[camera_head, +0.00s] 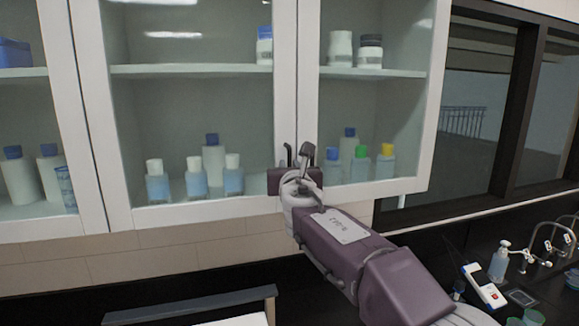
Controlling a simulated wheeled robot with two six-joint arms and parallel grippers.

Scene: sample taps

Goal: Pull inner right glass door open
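The right glass door (308,70) of the wall cabinet has a white frame and looks shut, its left edge against the neighbouring glass door (286,70). A dark upright handle (289,153) shows at the low part of the seam between the two doors. My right gripper (302,165) is at this seam, its arm coming up from the lower right. One finger points up just right of the handle. The gripper covers the lower door frames. Whether its fingers are open, or touch or grip a handle, I cannot tell. My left gripper is not in view.
Behind the glass, bottles and jars stand on two shelf levels. Another glass door (62,110) is at the left. Below right, a dark counter holds a pump bottle (498,264), a white device (485,288) and taps (552,238). A dark-framed window (480,130) is at the right.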

